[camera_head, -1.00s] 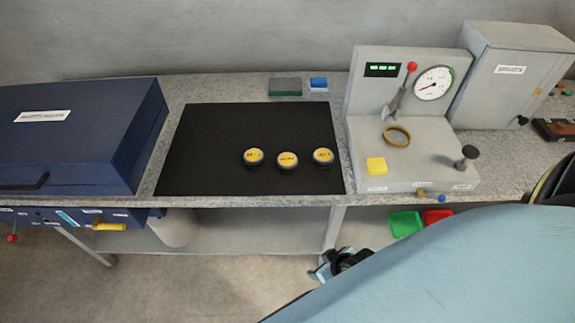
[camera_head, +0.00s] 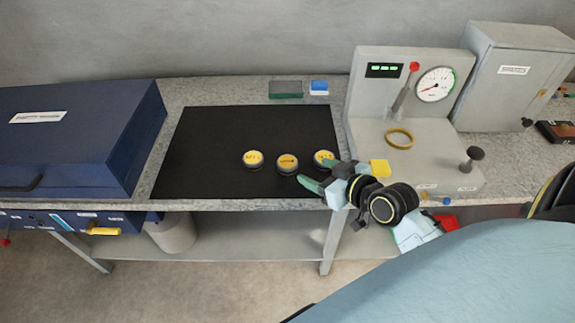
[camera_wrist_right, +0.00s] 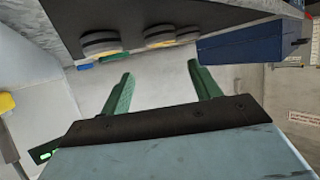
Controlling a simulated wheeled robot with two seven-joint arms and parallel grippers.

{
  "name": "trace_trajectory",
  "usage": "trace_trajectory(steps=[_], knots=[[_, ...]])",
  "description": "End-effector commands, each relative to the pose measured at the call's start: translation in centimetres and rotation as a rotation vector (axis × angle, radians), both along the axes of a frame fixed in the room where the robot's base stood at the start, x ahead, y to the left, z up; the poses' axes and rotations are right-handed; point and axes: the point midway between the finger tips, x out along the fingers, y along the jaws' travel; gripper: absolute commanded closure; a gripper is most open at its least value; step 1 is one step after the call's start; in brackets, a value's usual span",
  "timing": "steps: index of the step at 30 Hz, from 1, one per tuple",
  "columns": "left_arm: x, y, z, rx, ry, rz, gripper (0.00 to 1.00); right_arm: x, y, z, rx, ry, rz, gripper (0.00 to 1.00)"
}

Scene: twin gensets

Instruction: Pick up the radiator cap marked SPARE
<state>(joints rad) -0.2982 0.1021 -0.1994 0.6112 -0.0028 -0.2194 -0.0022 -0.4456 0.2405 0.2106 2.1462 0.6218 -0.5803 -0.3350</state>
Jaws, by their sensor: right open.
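Three round dark caps with yellow label tops sit on a black mat (camera_head: 220,130): a left cap (camera_head: 253,160), a middle cap (camera_head: 287,163) and a right cap (camera_head: 323,158). The lettering is too small to tell which one is marked SPARE. My right gripper (camera_head: 318,175) is open and empty at the mat's front right edge, just in front of the right cap and partly covering it. In the right wrist view its green fingers (camera_wrist_right: 160,72) are spread, with caps (camera_wrist_right: 101,44) beyond them, apart from the fingers. My left gripper is not in view.
A grey test stand (camera_head: 365,135) with a gauge (camera_head: 434,84), a lever and a brass ring (camera_head: 399,138) stands right of the mat. A blue case (camera_head: 75,135) is at left. Small green (camera_head: 286,88) and blue blocks lie behind the mat. The mat's left part is bare.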

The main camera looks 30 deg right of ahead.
Motion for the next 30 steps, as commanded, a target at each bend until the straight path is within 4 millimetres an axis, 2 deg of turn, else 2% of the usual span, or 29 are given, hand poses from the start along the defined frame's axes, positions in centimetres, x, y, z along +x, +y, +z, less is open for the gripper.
trace_trajectory(steps=[1,6,14,20,24,30], knots=[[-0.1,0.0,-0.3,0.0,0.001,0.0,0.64,1.0,0.1,-0.5,0.004,-0.003,-0.002,0.38],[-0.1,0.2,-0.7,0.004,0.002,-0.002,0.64,3.5,0.5,-1.6,0.003,0.0,-0.001,0.38],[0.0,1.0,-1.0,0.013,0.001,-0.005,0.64,5.1,0.9,-2.4,0.001,0.001,0.0,0.38],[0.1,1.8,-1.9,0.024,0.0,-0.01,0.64,7.5,1.5,-4.4,0.003,0.001,0.0,0.38],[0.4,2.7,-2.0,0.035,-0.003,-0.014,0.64,8.8,1.6,-4.8,0.001,0.001,0.0,0.38],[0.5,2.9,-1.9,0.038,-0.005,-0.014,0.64,9.0,1.7,-4.9,0.0,0.003,0.0,0.38]])
